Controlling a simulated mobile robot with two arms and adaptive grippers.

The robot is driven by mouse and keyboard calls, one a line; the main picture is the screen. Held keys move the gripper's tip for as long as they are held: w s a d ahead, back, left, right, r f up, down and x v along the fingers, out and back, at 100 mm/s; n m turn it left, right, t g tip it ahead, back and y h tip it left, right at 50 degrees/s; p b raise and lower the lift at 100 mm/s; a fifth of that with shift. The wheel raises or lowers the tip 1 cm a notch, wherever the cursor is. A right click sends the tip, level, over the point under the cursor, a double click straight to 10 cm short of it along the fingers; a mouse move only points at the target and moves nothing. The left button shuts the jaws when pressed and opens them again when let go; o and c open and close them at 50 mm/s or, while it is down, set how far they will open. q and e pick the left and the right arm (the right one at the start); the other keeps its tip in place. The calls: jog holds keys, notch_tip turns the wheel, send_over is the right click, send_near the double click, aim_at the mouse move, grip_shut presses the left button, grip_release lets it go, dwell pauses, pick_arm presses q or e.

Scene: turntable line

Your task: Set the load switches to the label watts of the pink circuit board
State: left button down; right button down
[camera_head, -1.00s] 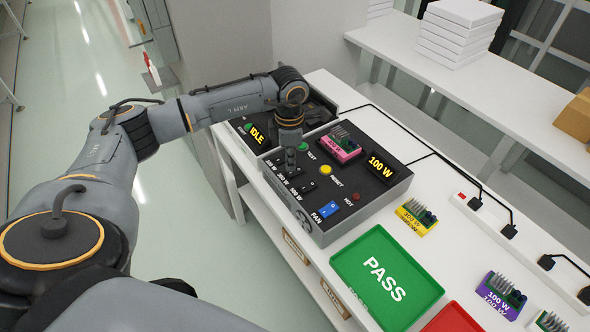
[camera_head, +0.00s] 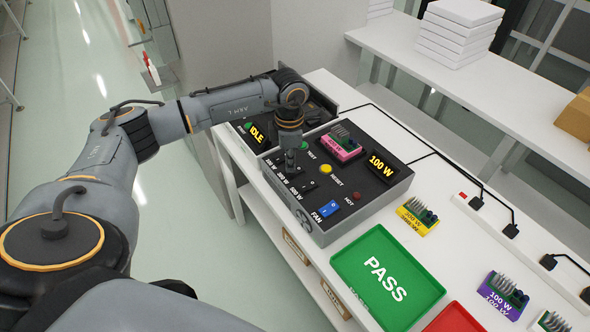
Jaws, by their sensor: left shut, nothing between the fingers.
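The pink circuit board (camera_head: 340,149) sits on the dark top of the tester box (camera_head: 375,202); its watt label is too small to read surely. The load switches (camera_head: 310,184) stand in a row near the box's left edge, beside printed watt labels. My left gripper (camera_head: 291,168) is shut and empty, pointing down at the row. Its fingers hide part of the switches, so I cannot tell whether they touch one or how each is set. The display (camera_head: 380,165) reads 100 W. My right gripper is not in view.
The box also has a yellow RESET button (camera_head: 326,169), a green TEST button (camera_head: 304,146) and a blue FAN switch (camera_head: 329,209). A green PASS tray (camera_head: 410,262), a red tray (camera_head: 452,320) and a yellow board (camera_head: 416,214) lie nearby. An IDLE display (camera_head: 257,134) stands behind.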

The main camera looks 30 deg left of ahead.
pick_arm(q)
jog(key=shift+f+b, duration=0.45)
jog(key=shift+f, duration=0.2)
jog(key=shift+r, duration=0.2)
jog(key=shift+r+p, duration=2.15)
jog(key=shift+r, duration=1.25)
